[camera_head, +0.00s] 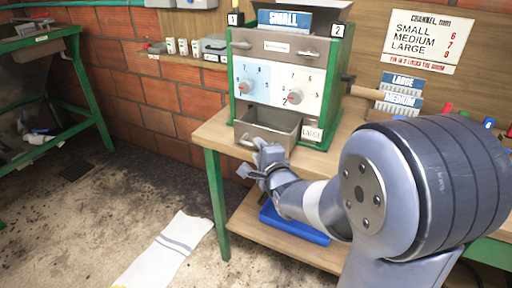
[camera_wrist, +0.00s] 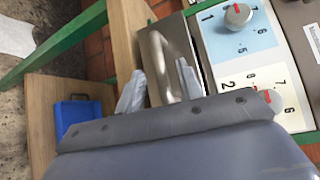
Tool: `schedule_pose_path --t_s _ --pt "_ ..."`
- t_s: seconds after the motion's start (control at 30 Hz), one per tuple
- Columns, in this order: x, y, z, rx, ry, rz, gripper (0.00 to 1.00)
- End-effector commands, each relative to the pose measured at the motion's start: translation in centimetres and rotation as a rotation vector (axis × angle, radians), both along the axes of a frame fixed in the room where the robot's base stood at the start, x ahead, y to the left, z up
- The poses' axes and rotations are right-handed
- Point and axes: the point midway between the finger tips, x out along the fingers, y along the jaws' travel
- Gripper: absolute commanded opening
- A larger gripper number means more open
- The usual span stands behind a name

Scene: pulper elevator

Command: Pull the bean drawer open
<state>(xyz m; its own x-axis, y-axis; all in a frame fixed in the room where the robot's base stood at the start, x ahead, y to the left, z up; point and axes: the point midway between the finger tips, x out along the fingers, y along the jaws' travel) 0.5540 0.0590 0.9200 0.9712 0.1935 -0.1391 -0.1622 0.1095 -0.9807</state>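The bean drawer (camera_head: 268,130) is a grey metal box at the bottom of the green-framed machine (camera_head: 284,72). It stands out from the front, and its open top shows. My gripper (camera_head: 264,158) is at the drawer's front, low and near its handle (camera_head: 246,143). In the wrist view, the curved metal handle (camera_wrist: 160,62) lies between the two pale fingertips of my gripper (camera_wrist: 160,86). The fingers are apart, with gaps beside the handle; whether either touches it I cannot tell.
The machine stands on a wooden table (camera_head: 216,132) with green legs. A blue tray (camera_head: 294,224) lies on the lower shelf. A crank handle (camera_head: 366,92) sticks out at the machine's right.

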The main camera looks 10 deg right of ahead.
Motion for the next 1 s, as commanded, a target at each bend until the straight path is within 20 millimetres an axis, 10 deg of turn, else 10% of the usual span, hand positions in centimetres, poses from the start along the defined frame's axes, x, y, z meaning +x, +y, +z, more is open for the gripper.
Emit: schedule_pose_path --t_s 0.43,1.0 --pt "-6.7 -1.4 1.1 0.000 -0.002 -0.001 0.35" --pt "-7.4 -1.4 1.0 0.000 -0.001 0.001 0.35"
